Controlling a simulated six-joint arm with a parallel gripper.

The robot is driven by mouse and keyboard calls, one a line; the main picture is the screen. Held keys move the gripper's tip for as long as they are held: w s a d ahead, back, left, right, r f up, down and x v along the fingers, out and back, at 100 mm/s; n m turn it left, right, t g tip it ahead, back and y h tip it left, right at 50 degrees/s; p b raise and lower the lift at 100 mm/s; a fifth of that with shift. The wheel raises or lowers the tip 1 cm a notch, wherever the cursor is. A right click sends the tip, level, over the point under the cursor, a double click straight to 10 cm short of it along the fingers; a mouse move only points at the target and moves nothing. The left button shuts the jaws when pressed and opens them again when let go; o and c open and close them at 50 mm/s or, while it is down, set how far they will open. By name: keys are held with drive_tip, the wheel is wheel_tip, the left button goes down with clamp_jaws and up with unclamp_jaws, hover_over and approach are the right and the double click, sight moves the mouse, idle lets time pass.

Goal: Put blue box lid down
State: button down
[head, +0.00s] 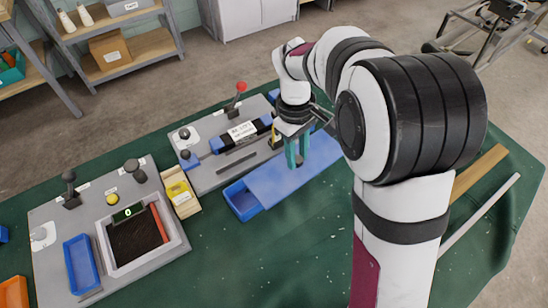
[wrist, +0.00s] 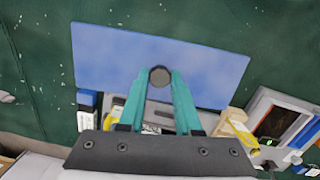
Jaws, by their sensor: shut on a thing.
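The blue box lid (head: 285,185) is a flat blue rectangular panel. It also shows in the wrist view (wrist: 110,60), with a dark round knob (wrist: 160,76) near its middle. My gripper (head: 296,163) has teal fingers pointing down, shut on this knob; the fingers also show in the wrist view (wrist: 160,82). The open blue box (head: 243,203) shows at the lid's left end; the lid hides the rest of it. I cannot tell whether the lid touches the box or table.
A grey panel with a labelled device (head: 242,132) and a red-topped lever (head: 237,95) lies behind the lid. A yellow box (head: 181,193) and a panel with a dark screen (head: 135,240) stand to the left. The green table (head: 260,265) is clear in front.

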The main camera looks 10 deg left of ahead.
drive_tip(key=d+r, duration=0.1)
drive_tip(key=d, duration=0.2)
drive_tip(key=d+r, duration=0.1)
drive_tip(key=d, duration=0.1)
drive_tip(key=shift+r, duration=0.35)
drive_tip(key=s+d+f+m, duration=0.1)
drive_tip(key=s+d+f, duration=0.3)
drive_tip(key=s+d, duration=0.35)
drive_tip(key=a+f, duration=0.2)
drive_tip(key=a, duration=0.1)
drive_tip(key=a+f, duration=0.2)
drive_tip(key=a, duration=0.2)
drive_tip(key=a+f, duration=0.2)
drive_tip(key=a, duration=0.1)
drive_tip(key=shift+w+a+f, duration=0.15)
drive_tip(key=shift+a+f, duration=0.15)
drive_tip(key=shift+f, duration=0.05)
drive_tip(key=shift+a+f, duration=0.2)
drive_tip(key=shift+a, duration=0.1)
drive_tip(key=shift+w+a+f, duration=0.1)
drive_tip(key=shift+f, duration=0.95)
drive_tip(key=shift+a+f, duration=0.1)
drive_tip(key=shift+f, duration=0.95)
drive_tip(key=shift+f, duration=0.1)
